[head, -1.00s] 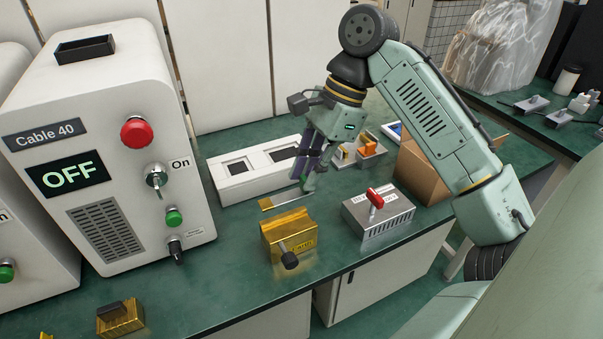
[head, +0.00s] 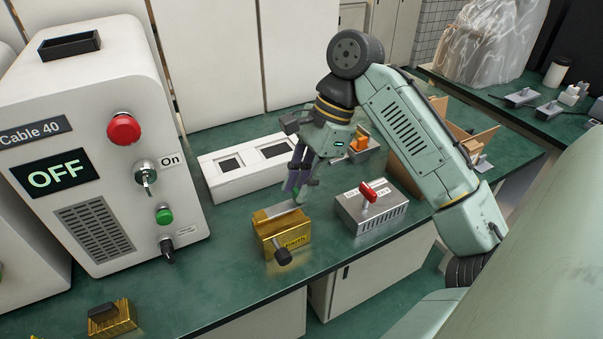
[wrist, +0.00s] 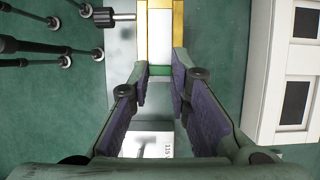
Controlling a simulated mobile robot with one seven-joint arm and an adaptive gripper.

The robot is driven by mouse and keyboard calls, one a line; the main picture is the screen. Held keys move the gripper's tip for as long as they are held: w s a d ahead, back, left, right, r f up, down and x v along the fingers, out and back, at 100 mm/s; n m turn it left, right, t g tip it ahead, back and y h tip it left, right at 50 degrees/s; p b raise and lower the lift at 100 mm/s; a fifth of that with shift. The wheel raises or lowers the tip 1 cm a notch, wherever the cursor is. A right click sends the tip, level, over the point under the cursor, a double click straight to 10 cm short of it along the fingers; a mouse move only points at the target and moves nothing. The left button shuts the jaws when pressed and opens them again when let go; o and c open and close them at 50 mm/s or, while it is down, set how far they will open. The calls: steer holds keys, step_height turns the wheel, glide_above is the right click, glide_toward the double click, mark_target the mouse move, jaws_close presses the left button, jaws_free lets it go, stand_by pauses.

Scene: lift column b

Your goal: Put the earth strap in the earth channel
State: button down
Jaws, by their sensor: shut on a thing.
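The earth channel is a gold block marked Earth (head: 284,240), with a black knob (head: 282,257) on its front, on the green bench. My gripper (head: 297,197) points down at its right end, shut on the earth strap (head: 284,209). The strap is a flat pale bar lined up with the top of the block. In the wrist view, my gripper (wrist: 163,82) grips the strap's green part (wrist: 160,70). The pale bar (wrist: 158,35) runs between the channel's two gold edges (wrist: 141,40). I cannot tell how deep it sits.
The Cable 40 cabinet (head: 95,110), reading OFF, stands left. A white panel with dark windows (head: 215,185) lies behind the channel. A grey box (head: 370,215) with a red-handled switch stands right, near a cardboard box (head: 405,168).

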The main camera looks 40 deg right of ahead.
steer(key=shift+f, duration=0.75)
steer(key=shift+p, duration=1.65)
stand_by(1.0)
steer(key=shift+f+b, duration=0.3)
steer(key=shift+f, duration=0.75)
steer(key=c, duration=1.4)
jaws_free()
steer(key=v, duration=1.2)
